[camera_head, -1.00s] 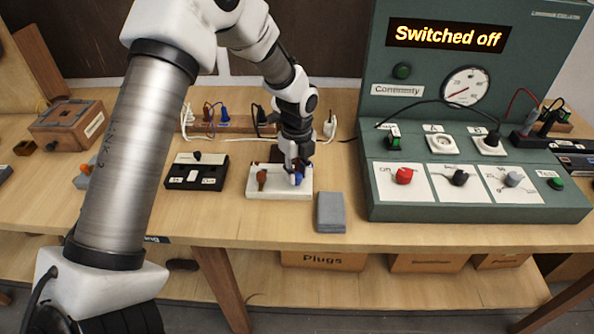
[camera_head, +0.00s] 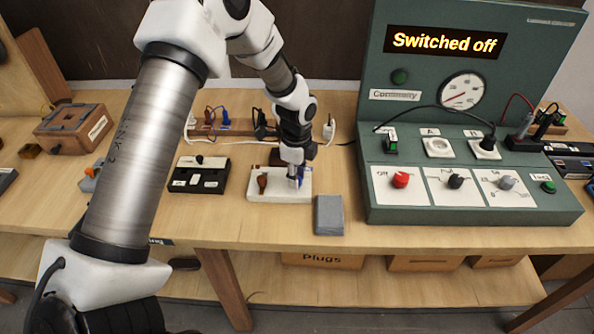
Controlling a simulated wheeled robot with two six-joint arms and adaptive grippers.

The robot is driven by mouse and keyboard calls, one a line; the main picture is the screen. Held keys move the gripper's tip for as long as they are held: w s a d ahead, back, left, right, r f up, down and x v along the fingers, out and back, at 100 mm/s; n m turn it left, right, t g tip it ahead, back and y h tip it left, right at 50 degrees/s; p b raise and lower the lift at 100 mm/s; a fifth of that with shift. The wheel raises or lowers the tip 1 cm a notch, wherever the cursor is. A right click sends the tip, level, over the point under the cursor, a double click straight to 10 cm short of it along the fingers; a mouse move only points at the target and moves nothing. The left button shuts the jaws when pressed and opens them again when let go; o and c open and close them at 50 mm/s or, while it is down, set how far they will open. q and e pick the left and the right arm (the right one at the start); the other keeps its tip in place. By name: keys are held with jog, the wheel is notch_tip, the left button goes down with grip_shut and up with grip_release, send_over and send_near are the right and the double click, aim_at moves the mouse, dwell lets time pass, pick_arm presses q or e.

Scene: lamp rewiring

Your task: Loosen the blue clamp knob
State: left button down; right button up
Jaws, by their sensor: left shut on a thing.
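The blue clamp knob (camera_head: 302,174) is on the right part of a white block (camera_head: 266,198) on the workbench. A brown knob (camera_head: 262,183) stands on the left part of the same block. My left gripper (camera_head: 296,180) points down onto the blue knob and is shut on it. Its fingers hide much of the knob. My right gripper is not in view.
A black switch box (camera_head: 199,183) sits left of the block, and a grey block (camera_head: 329,215) sits close at its right. A green test console (camera_head: 475,205) reading "Switched off" stands further right. Plugs and cables lie behind.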

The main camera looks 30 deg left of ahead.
pick_arm(q)
jog(key=n, duration=0.2)
jog(key=n+p, duration=0.1)
jog(key=shift+s+n, duration=0.2)
jog(key=shift+n, duration=0.2)
jog(key=n+p, duration=0.1)
jog(key=n, duration=0.2)
jog(key=shift+f+n+p, duration=0.1)
jog(key=shift+n+p, duration=0.2)
jog(key=n+p, duration=0.1)
jog(key=n, duration=0.2)
jog(key=shift+s+n, duration=0.1)
jog(key=shift+n, duration=0.3)
jog(key=n+p, duration=0.1)
jog(key=n, duration=0.3)
jog(key=shift+d, duration=0.1)
jog(key=n+p, duration=0.1)
jog(key=n, duration=0.3)
jog(key=n+p, duration=0.1)
jog(key=n, duration=0.2)
jog(key=shift+n+p, duration=0.3)
jog(key=n+p, duration=0.1)
jog(key=n, duration=0.3)
jog(key=shift+n+p, duration=0.3)
jog(key=shift+p, duration=0.05)
jog(key=shift+d+f+n+p, duration=0.1)
jog(key=shift+n+p, duration=0.45)
jog(key=shift+n, duration=0.95)
